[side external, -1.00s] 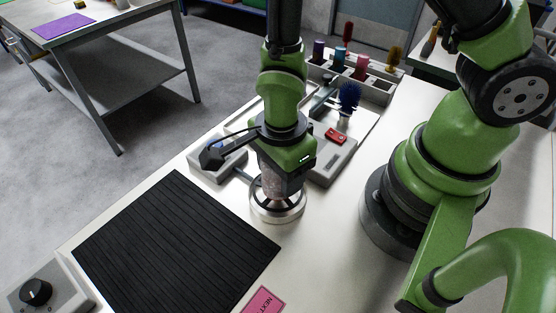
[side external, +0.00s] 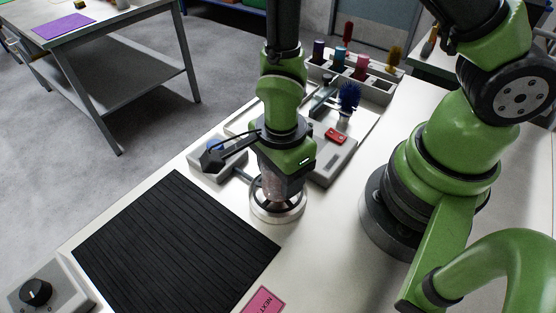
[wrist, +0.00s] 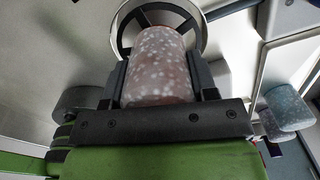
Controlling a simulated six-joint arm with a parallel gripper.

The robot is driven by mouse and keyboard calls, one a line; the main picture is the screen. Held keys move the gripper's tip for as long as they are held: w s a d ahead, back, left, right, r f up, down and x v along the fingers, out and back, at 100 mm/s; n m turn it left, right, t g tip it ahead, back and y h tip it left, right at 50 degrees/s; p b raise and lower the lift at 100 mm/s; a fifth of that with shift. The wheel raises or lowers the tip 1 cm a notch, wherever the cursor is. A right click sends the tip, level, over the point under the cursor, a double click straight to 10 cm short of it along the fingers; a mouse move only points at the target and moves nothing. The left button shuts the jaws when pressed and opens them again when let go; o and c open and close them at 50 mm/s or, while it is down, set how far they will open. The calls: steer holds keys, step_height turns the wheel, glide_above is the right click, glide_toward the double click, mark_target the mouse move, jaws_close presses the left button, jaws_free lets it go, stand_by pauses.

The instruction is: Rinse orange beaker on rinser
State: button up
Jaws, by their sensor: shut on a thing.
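My gripper (side external: 275,188) is shut on a beaker (side external: 270,190), which shows pinkish-brown with pale speckles. In the wrist view the beaker (wrist: 158,65) sits between the two dark fingers. The rinser (side external: 278,211) is a round metal ring with dark spokes on the white bench. The beaker is held over it in the side view. The rinser also shows beyond the beaker in the wrist view (wrist: 201,38). The gripper hides part of the beaker, and I cannot tell whether it touches the rinser.
A black ribbed mat (side external: 172,250) lies left of the rinser. A pink label (side external: 263,301) and a grey knob box (side external: 40,290) are near the front. Behind the gripper are a grey device with a red part (side external: 336,136), a blue brush (side external: 349,97) and a compartment rack (side external: 376,92).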

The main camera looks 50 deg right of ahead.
steer(key=shift+f, duration=0.55)
stand_by(0.9)
steer(key=shift+r, duration=0.15)
stand_by(1.1)
steer(key=shift+r, duration=1.8)
steer(key=shift+r, duration=0.1)
steer(key=shift+r, duration=1.3)
